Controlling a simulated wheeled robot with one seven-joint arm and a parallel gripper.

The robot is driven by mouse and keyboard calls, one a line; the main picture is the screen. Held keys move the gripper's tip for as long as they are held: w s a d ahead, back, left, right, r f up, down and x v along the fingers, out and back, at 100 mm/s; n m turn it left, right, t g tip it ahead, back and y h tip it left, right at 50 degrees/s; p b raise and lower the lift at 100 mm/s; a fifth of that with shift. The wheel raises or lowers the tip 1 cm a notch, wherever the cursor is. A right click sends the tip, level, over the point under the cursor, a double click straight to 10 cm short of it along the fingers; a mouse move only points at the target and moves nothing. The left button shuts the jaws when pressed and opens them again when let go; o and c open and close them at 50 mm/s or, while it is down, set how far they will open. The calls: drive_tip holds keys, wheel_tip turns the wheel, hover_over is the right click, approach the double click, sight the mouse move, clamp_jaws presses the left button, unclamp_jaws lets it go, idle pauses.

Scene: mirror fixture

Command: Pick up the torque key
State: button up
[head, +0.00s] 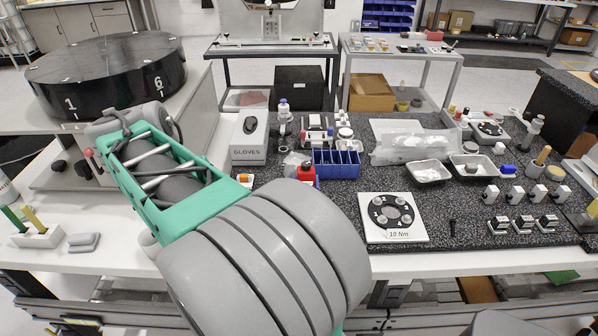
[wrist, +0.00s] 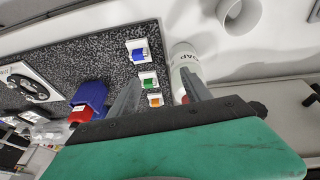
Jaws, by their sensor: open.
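A small dark upright piece with a wider top, which looks like the torque key (head: 453,228), stands on the speckled mat (head: 465,208) in the head view. It is just right of the white plate marked 10 Nm (head: 420,235). I cannot make it out in the wrist view. My gripper (wrist: 160,76) shows in the wrist view with its two fingers apart and nothing between them. It points at the mat's edge, away from the key. In the head view my arm hides the left part of the mat, and I cannot make out my gripper there.
By my fingers in the wrist view are a white soap bottle (wrist: 184,58) and small white holders with blue, green and orange pieces (wrist: 148,80). A blue bin (head: 336,165) and red bottle (head: 307,173) stand left of the plate. Black-and-white blocks (head: 522,224) sit to the right.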

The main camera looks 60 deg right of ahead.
sight(303, 168)
drive_tip(key=s+d+r+m+g, duration=0.1)
drive_tip(key=s+d+m, duration=0.3)
drive_tip(key=d+m, duration=0.1)
drive_tip(key=s+d+r+m+g+y+p, duration=0.1)
drive_tip(key=s+d+m+g, duration=0.1)
drive_tip(key=s+d+m, duration=0.2)
drive_tip(key=s+d+r+m+g+p, duration=0.1)
drive_tip(key=s+d+m, duration=0.3)
drive_tip(key=d+m, duration=0.4)
drive_tip(key=shift+d+r+g+y, duration=0.15)
drive_tip(key=shift+d+r, duration=0.1)
drive_tip(key=shift+d, duration=0.35)
drive_tip(key=shift+d+r+g+y, duration=0.15)
drive_tip(key=shift+d+r, duration=0.1)
drive_tip(key=shift+d, duration=0.3)
drive_tip(key=shift+m, duration=0.7)
drive_tip(key=b+x, duration=0.2)
drive_tip(key=x, duration=0.2)
drive_tip(key=s+b+x, duration=0.1)
drive_tip(key=b+x, duration=0.1)
drive_tip(key=x, duration=0.2)
drive_tip(key=shift+s+d+r, duration=0.1)
drive_tip(key=shift+d+r, duration=0.05)
drive_tip(key=shift+c, duration=0.3)
clamp_jaws()
drive_tip(key=shift+r, duration=0.1)
